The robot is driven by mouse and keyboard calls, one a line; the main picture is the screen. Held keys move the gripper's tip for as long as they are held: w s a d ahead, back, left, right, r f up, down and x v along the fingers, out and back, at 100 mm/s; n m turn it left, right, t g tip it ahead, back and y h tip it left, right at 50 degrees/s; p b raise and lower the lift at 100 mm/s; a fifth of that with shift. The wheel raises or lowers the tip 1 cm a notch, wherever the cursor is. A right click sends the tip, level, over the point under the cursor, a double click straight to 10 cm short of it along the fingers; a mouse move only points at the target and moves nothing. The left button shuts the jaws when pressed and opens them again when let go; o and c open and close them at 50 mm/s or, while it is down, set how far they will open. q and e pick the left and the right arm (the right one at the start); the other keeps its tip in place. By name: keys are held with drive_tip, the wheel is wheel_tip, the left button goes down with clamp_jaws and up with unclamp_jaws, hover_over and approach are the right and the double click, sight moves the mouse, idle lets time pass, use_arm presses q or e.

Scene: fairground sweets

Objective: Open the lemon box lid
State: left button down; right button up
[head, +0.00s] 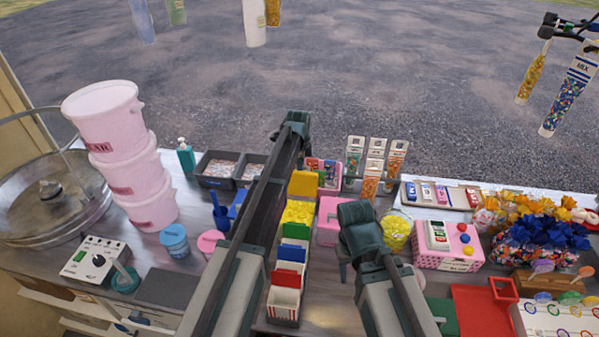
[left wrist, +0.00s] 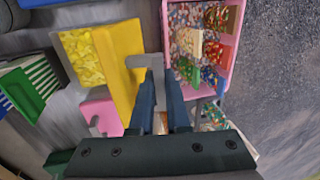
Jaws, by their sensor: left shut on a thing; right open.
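The lemon box (head: 298,212) is yellow and filled with yellow sweets; it also shows in the left wrist view (left wrist: 82,57). Its yellow lid (head: 303,184) stands raised at the back edge, and shows as a broad yellow panel in the left wrist view (left wrist: 120,65). My left gripper (left wrist: 158,72) is shut at the lid's edge, on a grey tab (left wrist: 144,61) there. In the head view my left arm's end (head: 295,126) is beyond the box, its fingertips hidden. My right gripper (head: 345,262) is open, right of the row of boxes, its fingers partly hidden.
Striped bags with blue, green and red (head: 287,279) stand in front of the lemon box. A pink box (head: 328,222) is beside it. A pink tray of sweets (left wrist: 229,48) lies just past the lid. Tall sweet tubes (head: 371,180) stand to the right.

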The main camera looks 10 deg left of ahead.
use_arm(q)
drive_tip(key=shift+w+f+b, duration=0.2)
drive_tip(key=shift+w+f, duration=0.05)
drive_tip(key=shift+w, duration=0.4)
drive_tip(key=shift+w+f+b, duration=0.2)
drive_tip(key=shift+w, duration=0.5)
drive_tip(key=shift+w+f+b, duration=0.2)
drive_tip(key=shift+w+f, duration=0.05)
drive_tip(key=shift+w, duration=0.4)
drive_tip(key=c, duration=0.8)
unclamp_jaws()
drive_tip(key=shift+r, duration=0.1)
drive_tip(key=w+p+v, duration=0.2)
drive_tip(key=p+v, duration=1)
drive_tip(key=p, duration=0.1)
drive_tip(key=shift+r, duration=0.6)
drive_tip(key=shift+w, duration=0.2)
